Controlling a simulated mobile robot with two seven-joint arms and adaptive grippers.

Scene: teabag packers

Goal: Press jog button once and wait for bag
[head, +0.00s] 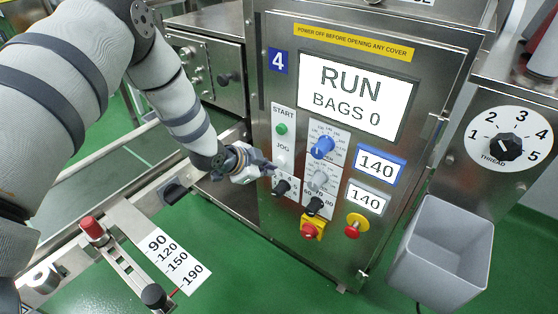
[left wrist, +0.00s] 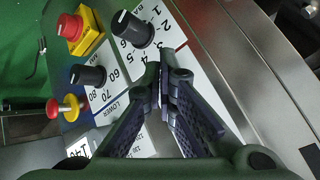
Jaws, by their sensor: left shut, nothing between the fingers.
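The machine's control panel (head: 284,115) has a green START button (head: 281,129) with the JOG label (head: 283,147) below it. A pale spot just under that label looks like the jog button (head: 281,160). My left gripper (head: 271,168) is shut and empty, its fingertips just left of and below that spot; I cannot tell whether they touch the panel. In the left wrist view the closed fingers (left wrist: 165,82) point at the panel, and the jog button is hidden. The screen (head: 352,100) reads RUN, BAGS 0. My right gripper is not in view.
A blue knob (head: 322,147), a red button on yellow (head: 312,228) and a red-yellow knob (head: 355,225) are to the right. A grey bin (head: 440,255) stands at lower right; no bag shows in it.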

